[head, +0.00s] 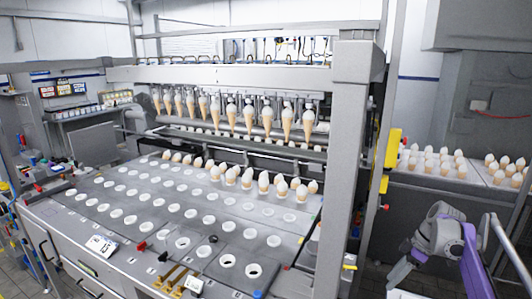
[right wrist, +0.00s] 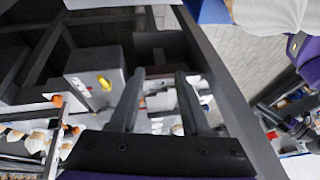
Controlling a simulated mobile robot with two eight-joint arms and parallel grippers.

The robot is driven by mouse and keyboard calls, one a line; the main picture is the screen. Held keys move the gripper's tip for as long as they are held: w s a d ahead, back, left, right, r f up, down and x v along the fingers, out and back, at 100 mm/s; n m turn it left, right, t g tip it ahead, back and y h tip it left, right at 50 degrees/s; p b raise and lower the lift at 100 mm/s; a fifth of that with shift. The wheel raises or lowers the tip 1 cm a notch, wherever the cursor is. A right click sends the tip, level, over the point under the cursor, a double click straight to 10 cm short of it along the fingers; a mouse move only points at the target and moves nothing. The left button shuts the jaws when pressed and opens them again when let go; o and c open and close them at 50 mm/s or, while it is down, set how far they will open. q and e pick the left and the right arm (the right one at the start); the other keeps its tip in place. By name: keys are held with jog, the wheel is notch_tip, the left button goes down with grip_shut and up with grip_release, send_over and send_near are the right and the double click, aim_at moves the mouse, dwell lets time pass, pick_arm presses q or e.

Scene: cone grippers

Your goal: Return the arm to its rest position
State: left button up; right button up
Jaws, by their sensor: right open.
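My right arm, grey and purple, comes in at the lower right of the head view, over the floor beside the machine's front post. Its gripper (head: 398,272) hangs low there, clear of the cones. In the right wrist view the gripper (right wrist: 158,88) has its two grey fingers apart, with nothing between them. My left arm and gripper are not in view.
A grey machine table (head: 110,215) with rows of white-rimmed holes fills the left and middle. Cones (head: 285,120) hang from the machine's gripper row, and more stand below. The machine's front post (head: 345,170) is left of my arm. A side table (head: 415,190) holds more cones.

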jog(key=s+a+r+m+t+h, duration=0.25)
jog(key=s+a+m, duration=0.35)
jog(key=s+a, duration=0.6)
jog(key=s+a+f+m+t+h, duration=0.1)
jog(key=s+a+f+m, duration=0.2)
jog(key=s+f, duration=0.2)
jog(key=s+a+f+m+t+h, duration=0.1)
jog(key=s+f, duration=0.4)
jog(key=s, duration=0.7)
jog(key=a+m+t, duration=0.1)
jog(key=a, duration=0.1)
jog(key=shift+a+m, duration=0.35)
jog(key=shift+m, duration=0.05)
jog(key=shift+h, duration=0.25)
